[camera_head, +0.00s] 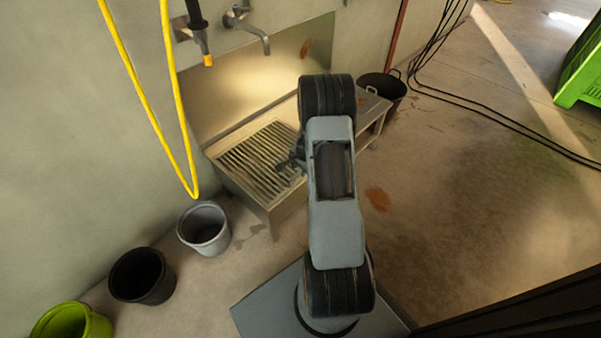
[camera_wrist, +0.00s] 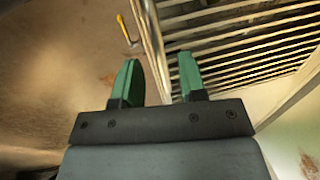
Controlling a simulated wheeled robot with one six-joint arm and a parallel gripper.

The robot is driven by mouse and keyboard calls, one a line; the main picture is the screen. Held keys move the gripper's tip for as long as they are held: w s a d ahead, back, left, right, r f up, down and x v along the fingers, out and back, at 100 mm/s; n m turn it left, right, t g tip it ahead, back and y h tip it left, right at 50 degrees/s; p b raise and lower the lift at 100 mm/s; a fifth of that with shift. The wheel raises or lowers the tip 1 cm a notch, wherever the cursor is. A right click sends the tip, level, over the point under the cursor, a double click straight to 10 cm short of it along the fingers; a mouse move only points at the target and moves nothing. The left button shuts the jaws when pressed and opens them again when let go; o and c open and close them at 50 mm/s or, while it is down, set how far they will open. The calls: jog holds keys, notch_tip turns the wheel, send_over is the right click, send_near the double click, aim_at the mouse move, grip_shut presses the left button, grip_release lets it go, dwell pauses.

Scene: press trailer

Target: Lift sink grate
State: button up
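The sink grate (camera_head: 257,158) is a rack of parallel metal bars lying over the left part of the metal sink (camera_head: 238,192) against the wall. In the wrist view the grate's bars (camera_wrist: 262,47) fill the upper right. My gripper (camera_wrist: 158,75) has two green fingers with a wide gap between them, and I see nothing held there. Its fingertips point toward the sink's edge, beside the bars. I cannot tell whether a finger touches the edge. In the head view my arm hides the right end of the grate, and the gripper shows only as a dark shape there.
A tap (camera_head: 257,33) is on the wall above the sink. A yellow hose (camera_head: 163,115) hangs left of it. Grey (camera_head: 204,228), black (camera_head: 142,276) and green (camera_head: 70,322) buckets stand on the floor at left. Another black bucket (camera_head: 384,86) stands beyond the sink.

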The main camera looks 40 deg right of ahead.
jog(key=shift+w+f, duration=0.15)
jog(key=shift+f, duration=0.55)
grip_shut()
